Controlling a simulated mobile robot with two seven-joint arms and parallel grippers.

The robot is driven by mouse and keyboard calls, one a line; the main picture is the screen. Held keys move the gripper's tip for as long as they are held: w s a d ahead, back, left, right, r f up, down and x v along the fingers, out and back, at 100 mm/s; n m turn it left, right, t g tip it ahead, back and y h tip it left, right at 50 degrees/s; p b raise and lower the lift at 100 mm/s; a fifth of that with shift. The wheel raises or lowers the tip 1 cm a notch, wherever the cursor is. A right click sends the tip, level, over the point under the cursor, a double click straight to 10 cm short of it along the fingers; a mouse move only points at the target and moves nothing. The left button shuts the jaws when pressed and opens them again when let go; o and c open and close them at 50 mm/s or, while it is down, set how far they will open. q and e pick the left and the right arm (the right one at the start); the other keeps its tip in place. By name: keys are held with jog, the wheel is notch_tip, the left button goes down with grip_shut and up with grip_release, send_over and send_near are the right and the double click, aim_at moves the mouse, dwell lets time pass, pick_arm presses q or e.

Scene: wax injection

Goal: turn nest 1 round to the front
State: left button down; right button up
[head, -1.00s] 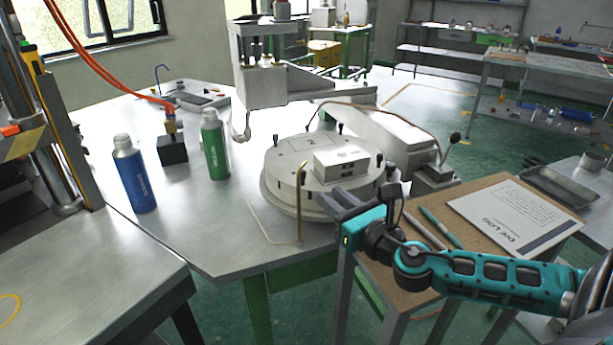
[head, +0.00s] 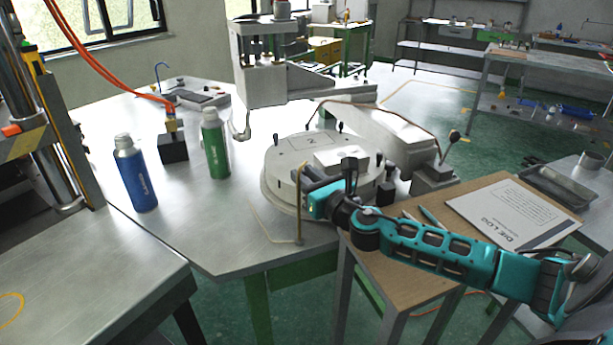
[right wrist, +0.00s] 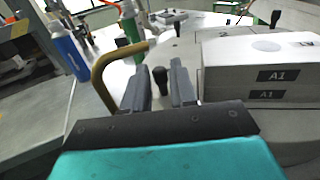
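The round pale turntable (head: 285,155) stands on the metal table, with black-topped pegs around its rim and the number 2 marked towards its back. A white block (head: 325,154) sits on it, partly hidden by my arm; the right wrist view shows this block (right wrist: 258,65) with A1 labels. I cannot read a number 1. My right gripper (head: 303,182) is at the turntable's front edge. In the right wrist view the gripper (right wrist: 158,82) is open, its fingers on either side of a black peg (right wrist: 160,75), with gaps visible. My left gripper is not in view.
A bent brass rod (head: 299,205) rises at the turntable's front, close left of my right gripper. Blue (head: 135,175) and green (head: 215,145) bottles stand to the left. A press head (head: 260,75) is behind.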

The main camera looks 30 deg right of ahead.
jog(key=shift+c, duration=0.2)
grip_shut()
dwell(0.5)
